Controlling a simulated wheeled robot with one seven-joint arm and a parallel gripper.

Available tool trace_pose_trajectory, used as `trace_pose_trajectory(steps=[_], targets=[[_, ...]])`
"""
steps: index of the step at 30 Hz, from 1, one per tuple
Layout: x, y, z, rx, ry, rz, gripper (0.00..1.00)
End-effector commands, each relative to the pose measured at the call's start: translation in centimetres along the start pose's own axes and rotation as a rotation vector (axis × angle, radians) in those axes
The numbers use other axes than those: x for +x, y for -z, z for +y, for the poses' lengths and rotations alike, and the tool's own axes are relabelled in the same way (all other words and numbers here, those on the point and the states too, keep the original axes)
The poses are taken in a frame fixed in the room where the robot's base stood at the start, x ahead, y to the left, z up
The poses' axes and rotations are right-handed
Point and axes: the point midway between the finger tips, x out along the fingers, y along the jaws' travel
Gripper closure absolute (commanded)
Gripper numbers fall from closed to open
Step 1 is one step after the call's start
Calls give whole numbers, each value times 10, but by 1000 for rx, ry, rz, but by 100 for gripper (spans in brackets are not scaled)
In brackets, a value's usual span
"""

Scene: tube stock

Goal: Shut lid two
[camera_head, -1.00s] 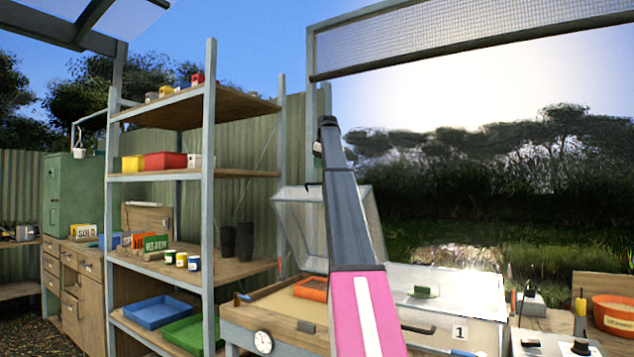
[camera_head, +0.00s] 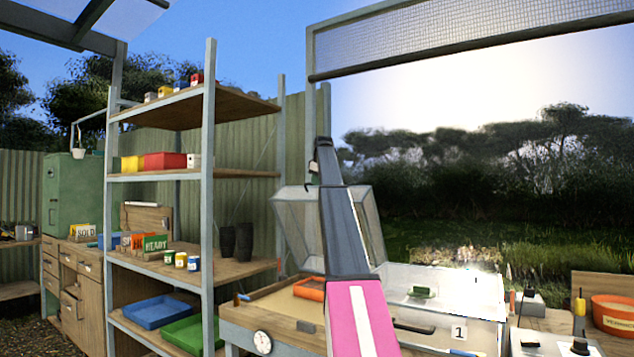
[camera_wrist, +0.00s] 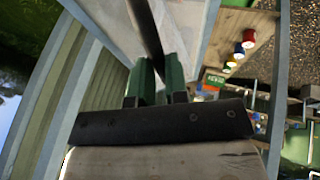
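A clear lid (camera_head: 293,222) stands raised at the back of the left bed (camera_head: 236,317), which holds sand-coloured fill. I take it for lid two; no number 2 shows. My arm crosses in front of the lid and hides its middle, and my gripper's fingers are hidden in the head view. In the wrist view, my gripper (camera_wrist: 160,85) has two green fingers a little apart. A dark bar (camera_wrist: 146,28) runs in line with the gap between them, with translucent panels beside it. I cannot tell whether the fingers touch the bar.
A clear lid (camera_head: 462,285) lies shut on the right box, with a tag "1" (camera_head: 459,332) on its front. An orange tray (camera_head: 310,289) sits in the left bed. Metal shelving (camera_head: 209,200) stands close to the left. A bench with an orange pot (camera_head: 613,312) is at right.

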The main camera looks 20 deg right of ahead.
Motion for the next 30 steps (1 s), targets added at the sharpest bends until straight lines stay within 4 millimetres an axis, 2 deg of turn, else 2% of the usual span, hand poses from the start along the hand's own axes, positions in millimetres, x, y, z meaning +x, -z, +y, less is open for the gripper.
trace_pose_trajectory(steps=[8, 11, 14, 20, 24, 30], targets=[[0, -1, -6, -3, -7, 0, 100], [2, -2, -18, -10, -22, 1, 100], [4, -4, -40, -24, -53, 1, 100], [16, -12, -106, -68, -155, 3, 100], [34, -21, -164, -110, -253, 2, 100], [66, -34, -236, -166, -390, 1, 100]])
